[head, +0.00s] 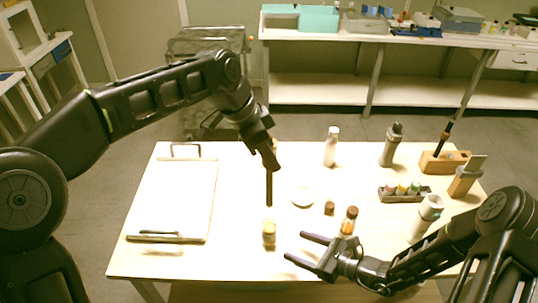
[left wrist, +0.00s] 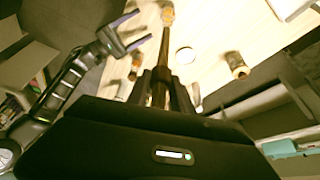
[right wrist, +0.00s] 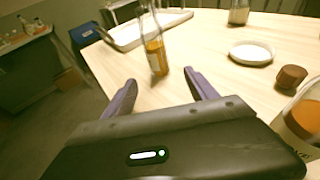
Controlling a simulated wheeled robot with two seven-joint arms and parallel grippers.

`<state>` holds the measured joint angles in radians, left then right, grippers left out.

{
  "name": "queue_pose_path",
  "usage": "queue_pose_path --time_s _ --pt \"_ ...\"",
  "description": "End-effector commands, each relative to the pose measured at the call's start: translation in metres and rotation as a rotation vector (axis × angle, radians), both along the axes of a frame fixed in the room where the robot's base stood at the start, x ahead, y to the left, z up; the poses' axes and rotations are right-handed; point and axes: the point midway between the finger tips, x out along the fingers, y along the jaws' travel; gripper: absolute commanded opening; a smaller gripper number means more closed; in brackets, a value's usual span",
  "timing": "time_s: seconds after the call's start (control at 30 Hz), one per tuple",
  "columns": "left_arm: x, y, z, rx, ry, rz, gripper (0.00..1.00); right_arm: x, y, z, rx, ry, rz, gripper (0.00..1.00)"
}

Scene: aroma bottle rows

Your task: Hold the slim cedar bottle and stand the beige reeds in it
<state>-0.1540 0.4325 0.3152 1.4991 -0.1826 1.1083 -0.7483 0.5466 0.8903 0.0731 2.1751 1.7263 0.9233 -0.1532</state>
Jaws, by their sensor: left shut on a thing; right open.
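My left gripper (head: 268,165) is shut on a thin, upright bundle of reeds (head: 269,188) that looks dark brown here. It also shows in the left wrist view (left wrist: 168,60). A slim bottle with amber contents (head: 269,234) stands on the table below the reeds, with a small gap between its top and their lower end. In the right wrist view the bottle (right wrist: 155,57) stands ahead between the finger directions. My right gripper (head: 295,247) is open and empty, just right of the bottle, its fingers pointing toward it. What the left fingers touch is partly hidden.
A brown-capped bottle (head: 349,220), a loose brown cap (head: 329,208) and a white dish (head: 302,197) stand close to my right gripper. A white bottle (head: 332,146), grey bottle (head: 391,145) and small-bottle rack (head: 404,196) are farther back. A white tray (head: 175,195) fills the left side.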

Motion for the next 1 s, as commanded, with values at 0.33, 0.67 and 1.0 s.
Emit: queue_pose_path --time_s 0.33,0.67,1.0 --pt "0.000 0.000 0.000 0.000 0.000 0.000 0.00 0.001 0.004 -0.001 -0.001 0.000 0.003 0.67" --pt "0.000 0.000 0.000 0.000 0.000 0.000 0.00 0.019 0.031 -0.011 0.000 0.000 0.006 0.67" --pt "0.000 0.000 0.000 0.000 0.000 0.000 0.00 0.045 0.069 -0.025 -0.001 0.000 0.005 0.67"
